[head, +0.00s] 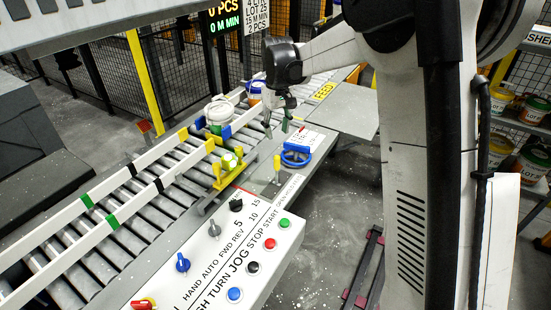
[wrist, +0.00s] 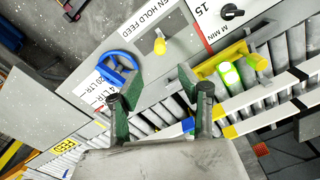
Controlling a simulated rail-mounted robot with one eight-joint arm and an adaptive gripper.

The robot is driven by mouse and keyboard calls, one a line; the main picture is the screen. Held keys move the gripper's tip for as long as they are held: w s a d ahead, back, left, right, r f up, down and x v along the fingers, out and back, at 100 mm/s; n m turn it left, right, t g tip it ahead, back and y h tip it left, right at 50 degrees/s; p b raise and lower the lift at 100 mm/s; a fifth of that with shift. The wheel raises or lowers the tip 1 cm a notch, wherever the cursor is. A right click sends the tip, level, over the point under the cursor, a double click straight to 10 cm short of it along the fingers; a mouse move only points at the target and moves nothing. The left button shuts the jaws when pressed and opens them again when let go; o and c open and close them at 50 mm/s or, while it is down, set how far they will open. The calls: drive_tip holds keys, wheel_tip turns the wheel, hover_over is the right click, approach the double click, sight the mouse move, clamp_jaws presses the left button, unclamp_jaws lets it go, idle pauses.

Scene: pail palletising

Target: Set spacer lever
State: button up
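A yellow-knobbed lever (head: 277,164) stands on the grey panel beside the roller conveyor. It also shows in the wrist view (wrist: 160,46), next to lettering that reads HOLD and FEED; I cannot tell for sure whether it is the spacer lever. My gripper (head: 277,126) is above the panel, behind the lever in the head view. In the wrist view its two green-padded fingers (wrist: 153,98) are spread apart with nothing between them. The lever lies beyond the fingertips, apart from them.
A blue handwheel (head: 296,153) sits right of the lever. A yellow bracket with a bright green part (head: 229,160) is left of it. A white pail (head: 218,113) stands on the conveyor. Knobs and buttons (head: 235,294) fill the front panel; pails stand on a shelf (head: 520,128) at right.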

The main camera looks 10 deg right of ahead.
sight(277, 156)
wheel_tip(277, 156, down, 14)
idle(0.6)
clamp_jaws()
idle(0.3)
